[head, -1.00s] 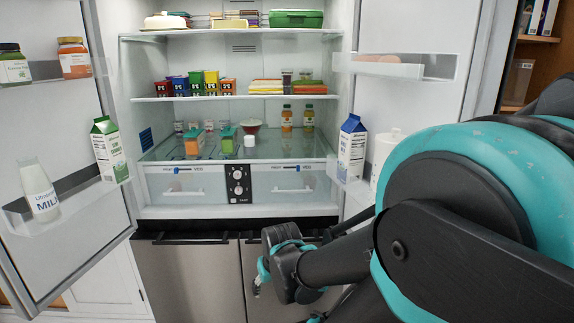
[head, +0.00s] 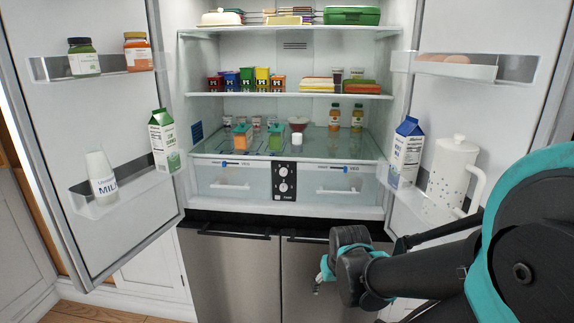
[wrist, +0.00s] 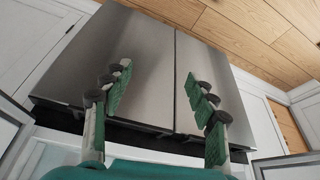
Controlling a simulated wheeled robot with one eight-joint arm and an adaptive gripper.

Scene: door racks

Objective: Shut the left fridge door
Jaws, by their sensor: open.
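The left fridge door (head: 105,150) stands wide open at the left of the head view, its inner side with shelves facing me. The right fridge door (head: 480,100) is open too. My gripper (head: 322,274) is in front of the lower steel drawers, low and right of the middle, apart from the left door. In the wrist view my gripper (wrist: 160,100) shows two spread green-padded fingers with nothing between them. The steel lower fronts (wrist: 150,60) lie beyond the fingers.
The left door holds jars (head: 83,57), a milk bottle (head: 101,177) and a green carton (head: 164,141). The right door holds a blue carton (head: 406,153) and a white pitcher (head: 454,175). The fridge shelves (head: 285,95) hold food. Wooden floor (head: 90,312) shows at lower left.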

